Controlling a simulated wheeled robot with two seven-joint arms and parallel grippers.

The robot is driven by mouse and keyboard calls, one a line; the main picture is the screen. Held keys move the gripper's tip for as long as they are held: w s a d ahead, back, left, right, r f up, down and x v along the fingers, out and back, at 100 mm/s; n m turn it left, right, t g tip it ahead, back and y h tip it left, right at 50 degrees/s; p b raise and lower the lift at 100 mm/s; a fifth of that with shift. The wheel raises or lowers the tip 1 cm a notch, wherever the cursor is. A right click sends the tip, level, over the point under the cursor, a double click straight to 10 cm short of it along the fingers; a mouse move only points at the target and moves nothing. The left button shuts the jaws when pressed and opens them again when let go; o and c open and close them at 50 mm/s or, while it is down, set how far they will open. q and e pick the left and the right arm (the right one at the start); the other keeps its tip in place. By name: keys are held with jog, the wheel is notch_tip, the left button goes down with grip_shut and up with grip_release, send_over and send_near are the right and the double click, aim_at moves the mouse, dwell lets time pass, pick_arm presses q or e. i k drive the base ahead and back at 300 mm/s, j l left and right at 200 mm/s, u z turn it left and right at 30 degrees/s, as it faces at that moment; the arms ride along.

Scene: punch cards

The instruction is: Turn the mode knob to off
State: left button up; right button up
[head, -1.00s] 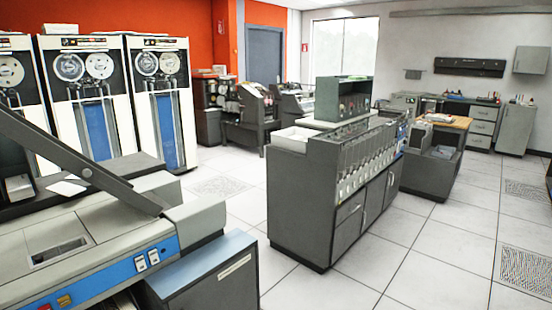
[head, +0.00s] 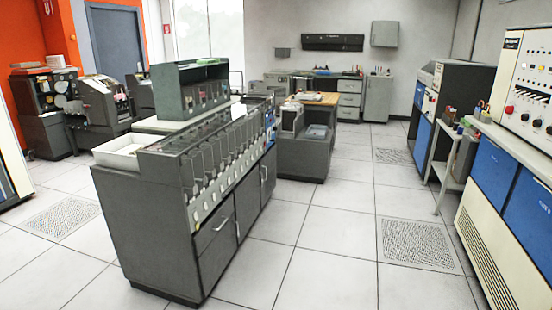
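Several small knobs show on the upright white control panel (head: 524,62) at the right edge. One knob is red (head: 509,109), with dark knobs (head: 524,117) beside it. They are too small for me to read labels or settings, and I cannot tell which, if any, is the mode knob. Neither of my grippers is in view.
A long grey card machine (head: 145,230) stands left of centre. The blue-and-cream cabinet (head: 487,245) below the panel lines the right side, with a small side table (head: 448,170) behind it. The tiled floor (head: 320,265) between them is clear.

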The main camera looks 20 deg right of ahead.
aim_at(509, 109)
jog(key=i+l+z, duration=0.3)
jog(key=i, duration=0.25)
jog(key=i+l+z, duration=0.2)
jog(key=i+z, duration=0.15)
jog(key=i, duration=0.2)
jog(key=i+z, duration=0.3)
jog(key=i, duration=0.25)
jog(key=i+j+z, duration=0.1)
jog(key=i+z, duration=0.35)
jog(key=i, duration=0.15)
jog(key=i+j+z, duration=0.4)
jog(key=i, duration=0.15)
jog(key=i+j+z, duration=0.9)
jog(key=i+j, duration=0.05)
jog(key=j, duration=0.1)
